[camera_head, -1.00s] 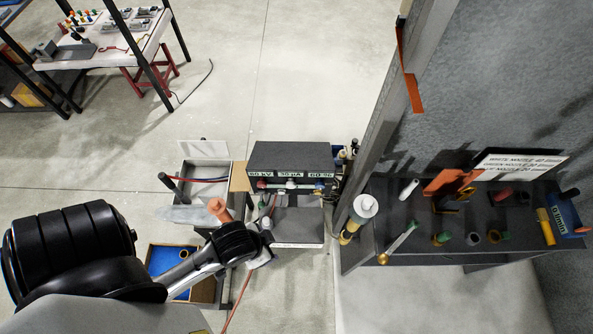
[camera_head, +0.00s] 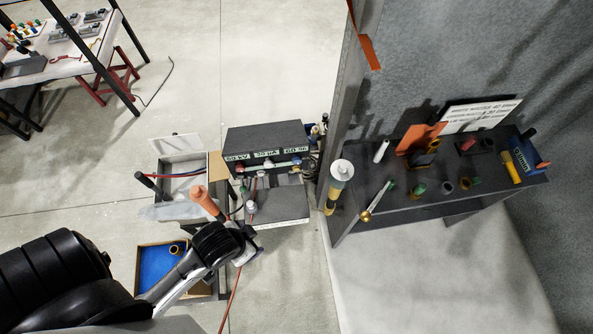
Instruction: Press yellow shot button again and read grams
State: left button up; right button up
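My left gripper (camera_head: 248,243) is at the end of the black arm from the lower left, just below the control box's lower shelf. Its fingers are too small and dark to tell open or shut. An orange cylinder (camera_head: 205,201) stands out just above its wrist; I cannot tell whether it is held. The dark control box (camera_head: 265,138) carries several small displays (camera_head: 266,155) with kV, µA and a third reading, too small to read surely. I cannot make out a yellow shot button or a grams reading. My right gripper is not in view.
A grey bin (camera_head: 186,170) and a blue-lined box (camera_head: 157,268) are left of the control box. A yellow cylinder with a white top (camera_head: 340,171) stands beside the booth post. A dark shelf (camera_head: 440,205) holds nozzles and tools at right. A red hose (camera_head: 232,300) trails on the floor.

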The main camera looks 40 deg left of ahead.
pick_arm(q)
jog(key=shift+s, duration=0.1)
jog(key=c, duration=0.7)
jog(key=shift+d, duration=0.2)
grip_shut()
jog(key=shift+a, duration=0.2)
jog(key=shift+d, duration=0.1)
